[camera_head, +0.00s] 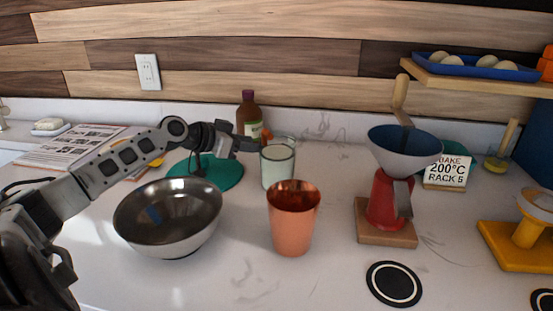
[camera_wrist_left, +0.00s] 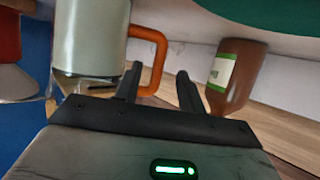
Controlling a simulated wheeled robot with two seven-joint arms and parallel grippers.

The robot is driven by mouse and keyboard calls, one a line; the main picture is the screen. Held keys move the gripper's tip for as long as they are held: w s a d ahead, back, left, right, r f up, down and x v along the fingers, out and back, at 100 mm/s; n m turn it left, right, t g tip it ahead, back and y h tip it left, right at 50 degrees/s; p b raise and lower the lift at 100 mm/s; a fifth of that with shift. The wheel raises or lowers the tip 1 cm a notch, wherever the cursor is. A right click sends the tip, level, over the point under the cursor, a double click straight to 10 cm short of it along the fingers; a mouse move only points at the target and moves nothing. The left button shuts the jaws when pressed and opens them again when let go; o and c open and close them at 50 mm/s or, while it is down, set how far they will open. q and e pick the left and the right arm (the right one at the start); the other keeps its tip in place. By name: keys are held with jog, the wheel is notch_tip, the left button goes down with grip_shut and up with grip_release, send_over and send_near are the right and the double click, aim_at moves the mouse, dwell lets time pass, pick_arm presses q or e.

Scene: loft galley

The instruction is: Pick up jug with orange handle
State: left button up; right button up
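The jug (camera_head: 277,168) is a pale, whitish-green vessel standing on the counter behind the copper cup. Its orange handle (camera_wrist_left: 158,62) shows clearly in the left wrist view, beside the jug body (camera_wrist_left: 90,38); in the head view the handle is mostly hidden. My left gripper (camera_head: 250,142) is at the jug's upper left side. In the left wrist view its two fingers (camera_wrist_left: 158,78) are apart, with the orange handle between them in the picture. I cannot tell whether they touch it. My right gripper is in neither view.
A brown bottle (camera_head: 248,113) stands just behind my left gripper. A steel bowl (camera_head: 170,220) and a copper cup (camera_head: 293,222) stand in front. A red grinder (camera_head: 384,205) stands to the right.

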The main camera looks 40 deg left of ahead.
pick_arm(q)
jog(key=shift+x, duration=1.4)
grip_shut()
notch_tip(320, 180, up, 10)
